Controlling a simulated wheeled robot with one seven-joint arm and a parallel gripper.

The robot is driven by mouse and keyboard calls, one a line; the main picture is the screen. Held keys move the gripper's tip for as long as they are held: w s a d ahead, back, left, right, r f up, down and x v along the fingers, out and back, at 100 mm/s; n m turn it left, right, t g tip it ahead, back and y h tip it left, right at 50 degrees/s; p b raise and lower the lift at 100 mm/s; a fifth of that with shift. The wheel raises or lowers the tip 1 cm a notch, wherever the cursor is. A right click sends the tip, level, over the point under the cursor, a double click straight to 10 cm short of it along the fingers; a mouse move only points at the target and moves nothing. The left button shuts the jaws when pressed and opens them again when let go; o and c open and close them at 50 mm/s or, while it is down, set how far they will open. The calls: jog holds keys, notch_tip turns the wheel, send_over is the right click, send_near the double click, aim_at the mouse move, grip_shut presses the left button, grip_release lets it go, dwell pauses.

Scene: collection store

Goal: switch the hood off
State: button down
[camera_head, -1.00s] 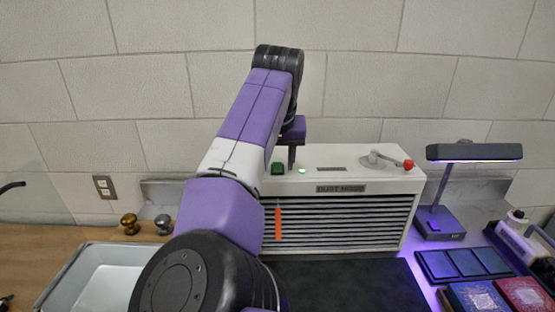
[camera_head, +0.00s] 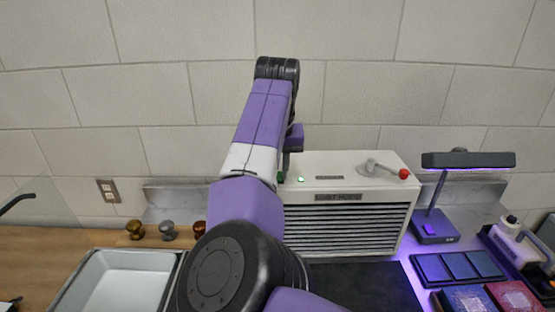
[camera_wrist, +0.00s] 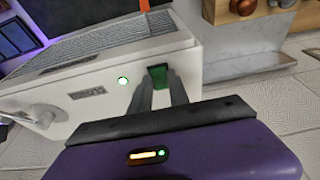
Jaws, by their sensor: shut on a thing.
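The hood is a white box (camera_head: 340,165) labelled dust hood, with a slatted front grille. On its top, a small green indicator light (camera_head: 301,180) is lit; it also shows in the wrist view (camera_wrist: 123,81). A green switch (camera_wrist: 158,76) stands beside the light. My gripper (camera_wrist: 162,80) points at the switch, its two fingers closed on it, and the contact is partly hidden by the fingers. In the head view my gripper (camera_head: 286,167) is at the hood's top left. A lever with a red knob (camera_head: 404,174) sits at the top right.
A lamp (camera_head: 432,225) glows violet to the right of the hood, near dark tiles (camera_head: 458,267) and boxes. A white basin (camera_head: 115,280) and several small knobs (camera_head: 168,230) are at the left. A dark mat (camera_head: 365,285) in front of the hood is clear.

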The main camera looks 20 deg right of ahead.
jog(key=shift+w+r+g+p, duration=0.25)
jog(key=shift+r+g+p, duration=0.2)
jog(key=shift+p, duration=0.5)
jog(key=shift+f+g+y+p, duration=0.15)
jog(key=shift+g+y+p, duration=0.15)
jog(key=shift+p, duration=0.2)
jog(key=c, duration=1.2)
grip_release()
jog(key=shift+f, duration=0.15)
jog(key=shift+c, duration=0.2)
notch_tip(320, 180, up, 8)
jog(key=s+b, duration=0.1)
jog(key=b, duration=0.1)
jog(key=shift+a+f, duration=0.15)
